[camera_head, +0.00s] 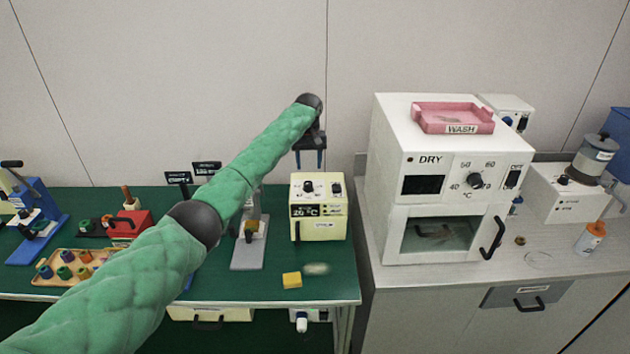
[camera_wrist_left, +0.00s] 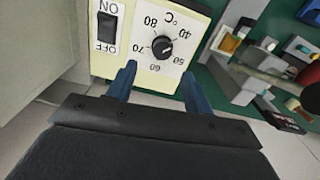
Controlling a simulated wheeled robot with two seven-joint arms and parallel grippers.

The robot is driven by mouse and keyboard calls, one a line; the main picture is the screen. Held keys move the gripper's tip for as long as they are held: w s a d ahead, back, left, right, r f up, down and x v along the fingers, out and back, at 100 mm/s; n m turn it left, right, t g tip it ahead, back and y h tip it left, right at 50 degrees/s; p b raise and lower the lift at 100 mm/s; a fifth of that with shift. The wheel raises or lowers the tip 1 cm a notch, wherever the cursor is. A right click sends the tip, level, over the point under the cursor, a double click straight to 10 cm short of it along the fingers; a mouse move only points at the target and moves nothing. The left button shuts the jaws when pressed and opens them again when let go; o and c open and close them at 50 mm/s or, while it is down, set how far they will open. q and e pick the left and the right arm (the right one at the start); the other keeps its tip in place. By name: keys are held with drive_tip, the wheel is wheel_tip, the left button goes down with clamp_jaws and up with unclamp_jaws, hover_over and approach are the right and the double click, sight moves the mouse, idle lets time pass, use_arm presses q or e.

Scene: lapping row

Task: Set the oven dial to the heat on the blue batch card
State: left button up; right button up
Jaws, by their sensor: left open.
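The white oven marked DRY (camera_head: 424,227) stands on the right counter. Its front has a black dial (camera_head: 475,180) with temperature marks around it, a switch at the right and a dark window. My left gripper (camera_head: 310,163), with blue fingers, is open and empty above and behind the cream heater box (camera_head: 320,227) on the green bench. In the left wrist view, the fingers (camera_wrist_left: 158,78) point at an upside-down panel with a black dial (camera_wrist_left: 161,47), marked 40 to 80 °C, and an ON/OFF switch. The dial's setting is unclear. I cannot make out a blue batch card. My right gripper is not in view.
A pink WASH tray (camera_head: 453,118) sits on the oven. Small dark signs (camera_head: 206,168) stand at the back of the bench. A yellow block (camera_head: 292,280) lies in front of the cream box. An orange-and-white bottle (camera_head: 590,238) stands right of the oven.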

sight(308, 183)
use_arm(q)
drive_tip(key=shift+s+a+n, duration=0.1)
drive_tip(key=shift+a+n, duration=0.2)
drive_tip(key=shift+n, duration=0.2)
drive_tip(key=shift+d+f, duration=0.2)
drive_tip(key=shift+f, duration=0.05)
wheel_tip(308, 183, down, 7)
drive_tip(key=p, duration=0.3)
drive_tip(key=shift+r, duration=0.15)
drive_tip(key=shift+a+f, duration=0.1)
drive_tip(key=shift+f, duration=0.15)
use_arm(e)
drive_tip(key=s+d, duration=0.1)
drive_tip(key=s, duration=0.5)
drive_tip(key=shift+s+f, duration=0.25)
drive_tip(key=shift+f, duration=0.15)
use_arm(q)
drive_tip(key=c, duration=1)
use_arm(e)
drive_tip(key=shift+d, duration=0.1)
